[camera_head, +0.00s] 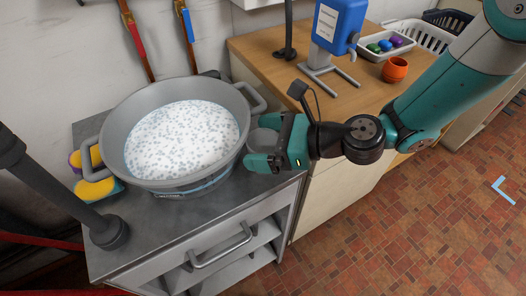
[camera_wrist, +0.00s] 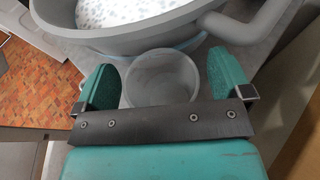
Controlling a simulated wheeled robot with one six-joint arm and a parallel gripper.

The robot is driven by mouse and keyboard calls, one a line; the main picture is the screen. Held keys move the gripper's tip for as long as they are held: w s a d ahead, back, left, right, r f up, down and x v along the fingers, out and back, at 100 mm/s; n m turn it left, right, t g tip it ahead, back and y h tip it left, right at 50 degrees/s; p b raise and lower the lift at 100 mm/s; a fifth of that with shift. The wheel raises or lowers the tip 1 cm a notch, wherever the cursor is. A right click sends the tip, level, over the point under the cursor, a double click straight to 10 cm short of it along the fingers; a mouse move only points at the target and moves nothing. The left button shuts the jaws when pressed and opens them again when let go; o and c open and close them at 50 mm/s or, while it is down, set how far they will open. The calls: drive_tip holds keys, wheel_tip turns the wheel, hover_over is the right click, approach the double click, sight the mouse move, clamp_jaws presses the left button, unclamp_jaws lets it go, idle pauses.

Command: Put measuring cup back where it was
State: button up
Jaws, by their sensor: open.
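The measuring cup (camera_wrist: 161,78) is a clear grey, round cup. It stands on the grey counter beside the tub, between the two teal fingers of my gripper (camera_wrist: 161,90) in the wrist view. A gap shows between the cup and each finger. In the head view the cup (camera_head: 262,138) is partly hidden behind my gripper (camera_head: 280,143), which is open around it at the tub's right side. The grey tub (camera_head: 118,118) holds white, foamy contents with bluish specks.
Yellow-and-blue sponges (camera_head: 99,190) lie left of the tub. The grey counter's front (camera_head: 165,235) is clear.

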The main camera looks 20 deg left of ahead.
drive_tip(key=c, duration=1)
drive_tip(key=shift+c, duration=0.2)
drive_tip(key=shift+r, duration=0.1)
